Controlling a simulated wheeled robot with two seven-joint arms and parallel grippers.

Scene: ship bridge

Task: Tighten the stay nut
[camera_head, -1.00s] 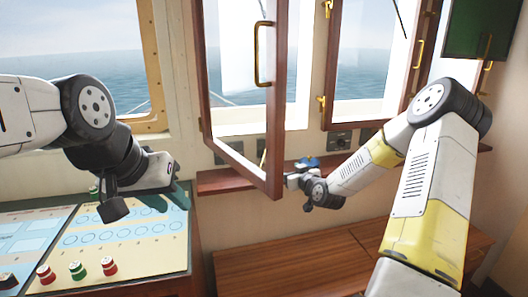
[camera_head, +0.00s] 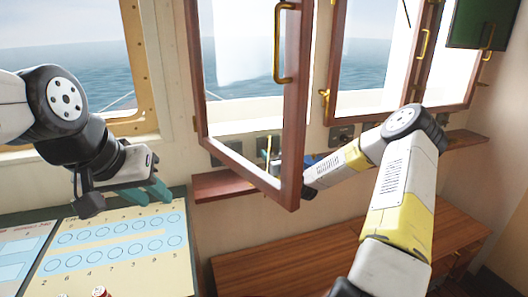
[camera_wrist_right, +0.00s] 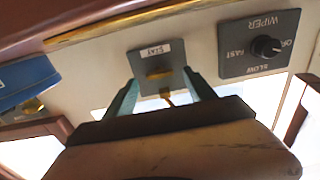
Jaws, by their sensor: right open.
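In the right wrist view, a grey plate marked STAY (camera_wrist_right: 150,57) is on the pale wall and appears upside down. A brass stay nut (camera_wrist_right: 160,74) is on it, with a thin brass piece (camera_wrist_right: 168,98) just below. My right gripper (camera_wrist_right: 160,78) is open, its teal fingers on either side of the nut's lower part; I cannot tell whether they touch it. In the head view the open window's frame mostly hides this gripper; a thin brass rod (camera_head: 268,152) shows there. My left gripper (camera_head: 152,192) hangs above the chart panel; its finger gap is unclear.
The open wooden window frame (camera_head: 296,110) stands close in front of my right gripper. A WIPER knob plate (camera_wrist_right: 260,45) is beside the stay plate. A blue object (camera_wrist_right: 27,82) is on the other side. A wooden ledge (camera_head: 222,186) runs below; a wooden cabinet (camera_head: 290,262) is lower.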

